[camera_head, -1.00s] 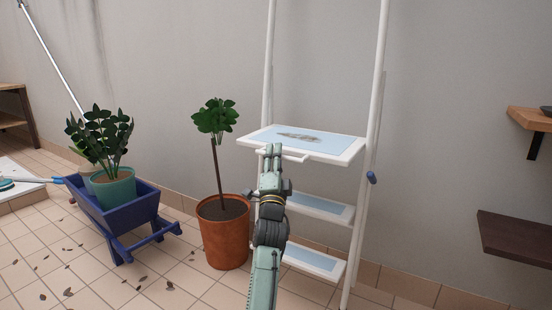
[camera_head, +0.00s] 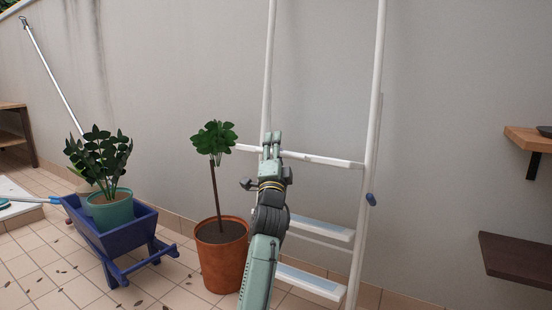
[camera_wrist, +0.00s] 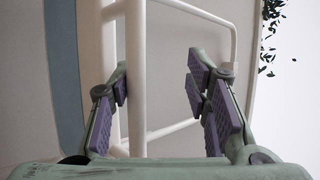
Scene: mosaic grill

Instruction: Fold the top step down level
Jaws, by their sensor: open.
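The white step ladder's top step (camera_head: 325,159) shows in the head view as a thin, nearly edge-on white strip between the uprights. Its blue upper face is not visible there. My gripper (camera_head: 272,140) is at the left part of this step and covers some of it. In the wrist view my gripper (camera_wrist: 160,85) is open. A white bar (camera_wrist: 136,60) runs between its fingers, close to the left one. A bent white rod (camera_wrist: 232,45) passes behind the right finger. A blue panel (camera_wrist: 64,70) shows at the left. I cannot tell whether the fingers touch the bar.
Two lower steps (camera_head: 320,228) are below. A potted tree (camera_head: 220,255) stands left of my arm, close to it. A blue wheelbarrow (camera_head: 125,225) with a plant is farther left. Wall shelves (camera_head: 515,255) are at the right. The wall behind the ladder is bare.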

